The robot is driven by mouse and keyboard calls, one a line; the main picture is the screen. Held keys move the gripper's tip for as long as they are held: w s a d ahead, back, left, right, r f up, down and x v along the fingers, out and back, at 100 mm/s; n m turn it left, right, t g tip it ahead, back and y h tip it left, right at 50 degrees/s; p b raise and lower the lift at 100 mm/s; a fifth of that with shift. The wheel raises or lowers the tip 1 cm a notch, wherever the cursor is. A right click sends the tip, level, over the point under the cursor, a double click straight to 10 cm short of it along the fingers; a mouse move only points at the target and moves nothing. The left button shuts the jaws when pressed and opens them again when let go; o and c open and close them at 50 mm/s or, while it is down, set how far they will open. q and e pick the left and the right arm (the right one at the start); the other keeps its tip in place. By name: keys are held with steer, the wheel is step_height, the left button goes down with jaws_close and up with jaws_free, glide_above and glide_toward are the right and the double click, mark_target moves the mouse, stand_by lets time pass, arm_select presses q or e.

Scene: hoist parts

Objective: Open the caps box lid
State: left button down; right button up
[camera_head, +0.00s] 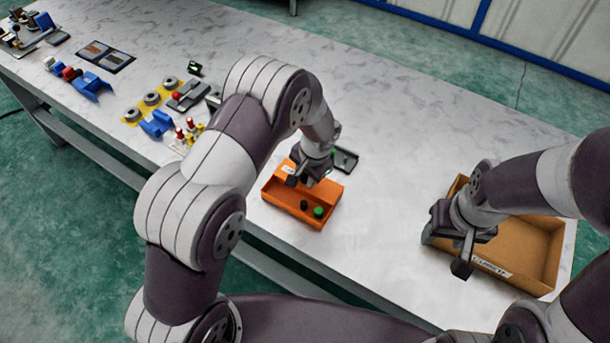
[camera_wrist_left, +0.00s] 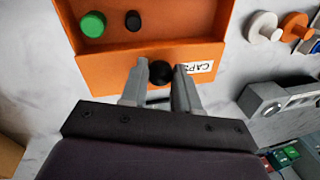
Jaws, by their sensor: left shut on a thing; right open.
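The orange caps box (camera_head: 325,215) stands on the table, partly uncovered. A green cap (camera_head: 318,212) and a black cap (camera_head: 304,205) show inside its open part; the wrist view shows the green cap (camera_wrist_left: 93,24) and black cap (camera_wrist_left: 133,20) too. The orange lid (camera_wrist_left: 110,66) carries a CAPS label and a round black knob (camera_wrist_left: 160,72). My left gripper (camera_wrist_left: 159,84) has its fingers on both sides of the knob, shut on it. In the head view my left gripper (camera_head: 303,180) hides part of the lid. My right gripper (camera_head: 447,252) is open and empty at the cardboard box.
The cardboard box (camera_head: 545,245) with a label stands at the right, under my right arm. A dark tray (camera_head: 344,160) lies just behind the caps box. Yellow, blue and grey parts (camera_head: 151,99) stand to the left. The table between the two boxes is clear.

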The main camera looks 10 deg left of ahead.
mark_target(314, 189)
arm_select(q)
steer(key=c, duration=0.9)
jaws_free()
steer(key=shift+c, duration=0.2)
steer(key=shift+o, duration=0.6)
steer(key=shift+w+d, duration=0.1)
steer(key=shift+w, duration=0.05)
steer(key=shift+r, duration=0.1)
step_height(314, 189, up, 12)
steer(key=s+d+b, duration=0.1)
steer(key=d, duration=0.1)
steer(key=shift+s, duration=0.15)
steer(key=shift+r, duration=0.1)
